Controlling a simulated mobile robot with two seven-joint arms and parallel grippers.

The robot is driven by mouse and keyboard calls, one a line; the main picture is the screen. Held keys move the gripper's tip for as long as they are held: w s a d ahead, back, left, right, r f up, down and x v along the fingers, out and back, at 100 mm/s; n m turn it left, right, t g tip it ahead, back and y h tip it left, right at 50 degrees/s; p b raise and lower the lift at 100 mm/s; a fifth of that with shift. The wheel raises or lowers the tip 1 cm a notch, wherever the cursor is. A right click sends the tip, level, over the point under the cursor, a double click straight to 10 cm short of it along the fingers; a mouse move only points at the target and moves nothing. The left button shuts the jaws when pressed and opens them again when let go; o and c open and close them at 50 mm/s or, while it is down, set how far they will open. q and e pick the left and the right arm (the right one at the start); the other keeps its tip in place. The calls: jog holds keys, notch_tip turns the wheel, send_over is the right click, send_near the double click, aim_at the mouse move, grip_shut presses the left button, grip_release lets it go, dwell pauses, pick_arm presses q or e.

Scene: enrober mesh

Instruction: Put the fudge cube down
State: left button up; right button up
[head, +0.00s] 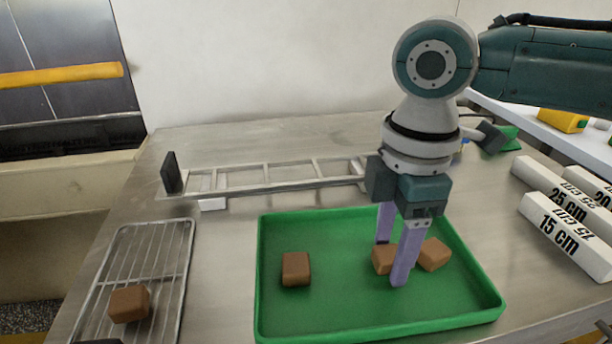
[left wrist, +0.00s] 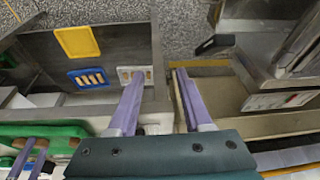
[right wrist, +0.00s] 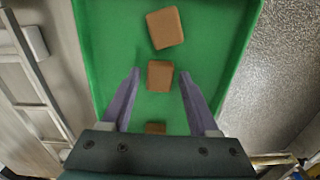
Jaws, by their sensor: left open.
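Brown fudge cubes sit in the green tray (head: 330,323): one at the left (head: 296,268), one partly behind a finger of my right gripper (head: 384,258), and one to the right (head: 434,254). Another cube (head: 129,304) rests on the wire rack (head: 182,262). My right gripper (head: 392,262) points down over the tray with its jaws apart. In the right wrist view, a cube (right wrist: 160,75) shows between the spread fingertips, with gaps on both sides. My left gripper (left wrist: 159,75) is open and empty in its wrist view and is not visible in the head view.
White length-marked bars (head: 565,230) lie at the right. Blue and yellow framed panels (left wrist: 88,78) show in the left wrist view. Bare metal table (head: 225,250) lies between rack and tray.

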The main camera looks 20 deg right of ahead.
aim_at(390, 254)
jog(key=shift+o, duration=0.2)
notch_tip(390, 254, up, 12)
jog(key=p, duration=0.2)
jog(key=shift+m+t+y, duration=0.5)
jog(key=shift+m+y, duration=0.1)
jog(key=shift+y, duration=0.3)
jog(key=s+a+f, duration=0.1)
jog(key=a+f, duration=0.1)
jog(key=s+a+f, duration=0.1)
jog(key=a+f, duration=0.1)
jog(key=a, duration=0.1)
jog(key=s+a+f, duration=0.2)
jog(key=a, duration=0.1)
jog(key=shift+s, duration=0.1)
jog(key=s+a+f+m, duration=0.1)
jog(key=s, duration=0.1)
jog(key=s+a+f+m+t+y, duration=0.1)
jog(key=a+m, duration=0.1)
jog(key=shift+s, duration=0.4)
jog(key=s+d+f+m+t+h, duration=0.1)
jog(key=s+d+m+h, duration=0.1)
jog(key=s+d+m, duration=0.5)
jog(key=shift+s+d+f+m+t+h, duration=0.15)
jog(key=shift+s+f+m+t+h, duration=0.25)
jog(key=shift+m, duration=0.3)
